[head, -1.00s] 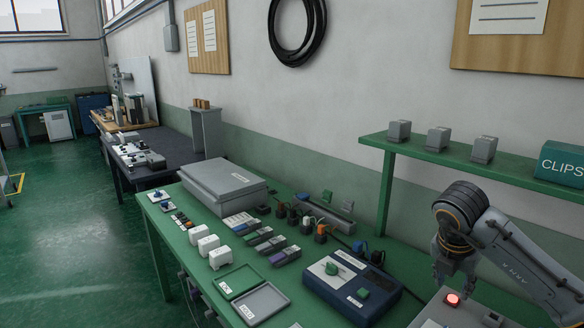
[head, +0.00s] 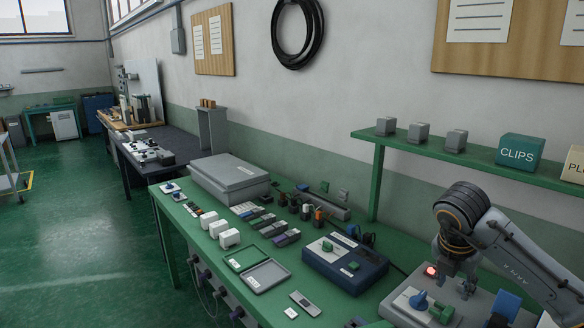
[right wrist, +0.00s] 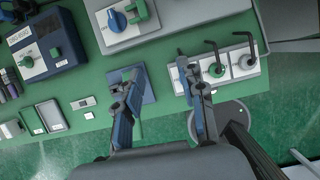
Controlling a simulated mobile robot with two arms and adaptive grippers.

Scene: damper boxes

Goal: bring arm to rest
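My right gripper (head: 456,268) shows at the right of the head view, pointing down near the grey control box (head: 404,304) with a lit red button. In the right wrist view the fingers of this gripper (right wrist: 161,86) are spread apart, with only bench surface between them, so it is open and empty. A blue plate (right wrist: 148,90) lies below its left finger in that view. The height of the gripper above the bench is hard to tell. My left gripper is not in view.
The green bench (head: 262,310) carries a blue device box (head: 318,262), two shallow trays (head: 268,276) and a large grey case (head: 228,172). A green shelf (head: 395,142) stands behind. A white holder with bent black keys (right wrist: 236,68) is near the right finger.

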